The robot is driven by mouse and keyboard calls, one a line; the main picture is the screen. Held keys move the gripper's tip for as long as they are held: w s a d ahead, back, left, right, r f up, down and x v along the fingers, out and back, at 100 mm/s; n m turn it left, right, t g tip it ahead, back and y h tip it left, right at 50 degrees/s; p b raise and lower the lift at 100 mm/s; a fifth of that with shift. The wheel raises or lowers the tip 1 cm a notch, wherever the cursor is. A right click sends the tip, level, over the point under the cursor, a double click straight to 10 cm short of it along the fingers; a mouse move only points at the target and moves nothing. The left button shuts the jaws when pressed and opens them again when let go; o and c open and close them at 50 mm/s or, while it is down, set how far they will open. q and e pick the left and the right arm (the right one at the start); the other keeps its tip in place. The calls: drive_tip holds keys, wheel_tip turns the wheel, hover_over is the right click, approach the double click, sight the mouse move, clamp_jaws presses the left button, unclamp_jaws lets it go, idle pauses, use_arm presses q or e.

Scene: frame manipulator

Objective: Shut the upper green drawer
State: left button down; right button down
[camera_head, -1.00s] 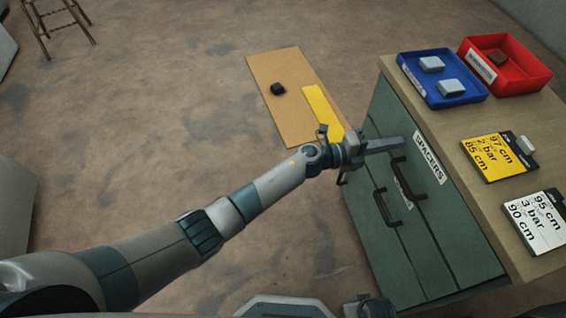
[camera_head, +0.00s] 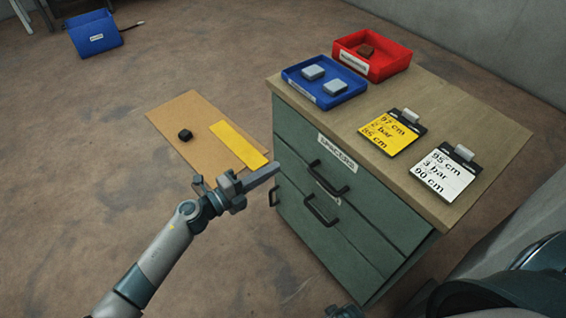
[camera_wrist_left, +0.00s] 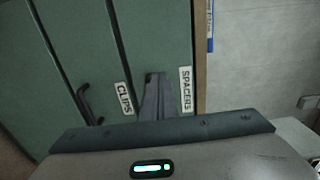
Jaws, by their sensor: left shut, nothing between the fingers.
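The green drawer cabinet (camera_head: 300,212) stands right of centre in the head view. Its upper drawer, labelled SPACERS (camera_head: 337,153), has a dark handle (camera_head: 327,178) and looks flush or nearly so. The lower drawer, labelled CLIPS (camera_wrist_left: 123,98), has its own handle (camera_head: 321,211). My left gripper (camera_head: 278,168) is shut and empty, by the left end of the upper drawer front. In the left wrist view its fingers (camera_wrist_left: 155,95) point at the front between the two labels; touching cannot be judged. Part of my right arm's end (camera_head: 345,311) shows at the bottom edge, its fingers unseen.
On the cabinet top (camera_head: 440,110) are a blue tray (camera_head: 300,88), a red tray (camera_head: 390,68), a yellow card (camera_head: 390,135) and a white card (camera_head: 443,175). A brown mat (camera_head: 165,115) with a black block (camera_head: 185,134) lies left. A blue bin (camera_head: 93,38) stands far left.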

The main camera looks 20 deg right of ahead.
use_arm(q)
drive_tip(key=shift+v, duration=1.15)
use_arm(e)
drive_tip(key=shift+s+a+r, duration=0.1)
drive_tip(key=shift+s, duration=0.3)
drive_tip(key=shift+w, duration=0.15)
use_arm(q)
drive_tip(key=shift+f, duration=0.1)
